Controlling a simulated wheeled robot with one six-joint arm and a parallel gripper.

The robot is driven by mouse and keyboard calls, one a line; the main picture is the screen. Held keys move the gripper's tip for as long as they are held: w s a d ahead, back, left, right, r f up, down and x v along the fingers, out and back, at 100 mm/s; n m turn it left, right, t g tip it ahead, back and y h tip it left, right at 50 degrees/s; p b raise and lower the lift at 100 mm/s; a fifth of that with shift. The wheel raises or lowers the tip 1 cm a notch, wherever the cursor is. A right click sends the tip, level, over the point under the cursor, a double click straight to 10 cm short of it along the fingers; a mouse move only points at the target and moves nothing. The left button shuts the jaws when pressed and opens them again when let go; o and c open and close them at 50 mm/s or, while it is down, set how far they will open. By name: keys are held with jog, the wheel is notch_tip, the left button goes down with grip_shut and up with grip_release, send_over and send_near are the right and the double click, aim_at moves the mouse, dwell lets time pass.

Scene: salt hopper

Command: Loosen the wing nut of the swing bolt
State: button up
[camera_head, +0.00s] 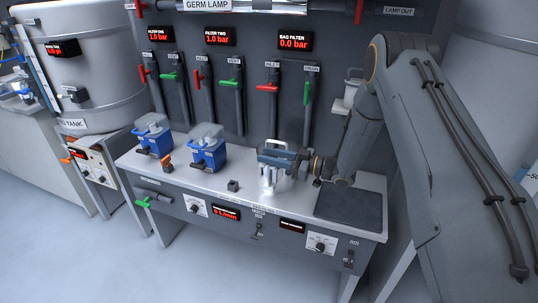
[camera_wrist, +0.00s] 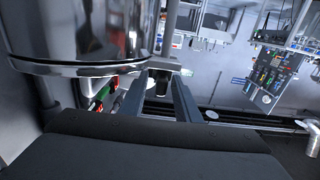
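The bag filter housing (camera_head: 268,180) is a shiny metal vessel with a blue-grey top on the bench. Its polished wall fills the upper left of the wrist view (camera_wrist: 85,35). My gripper (camera_head: 303,160) is at the vessel's right side, near its top. The swing bolt is not clearly visible.
A dark mat (camera_head: 350,207) lies at the right. Red and green valve handles (camera_head: 267,88) are on the panel behind. The bench front has knobs and displays.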

jog(key=shift+a, duration=0.1)
grip_shut()
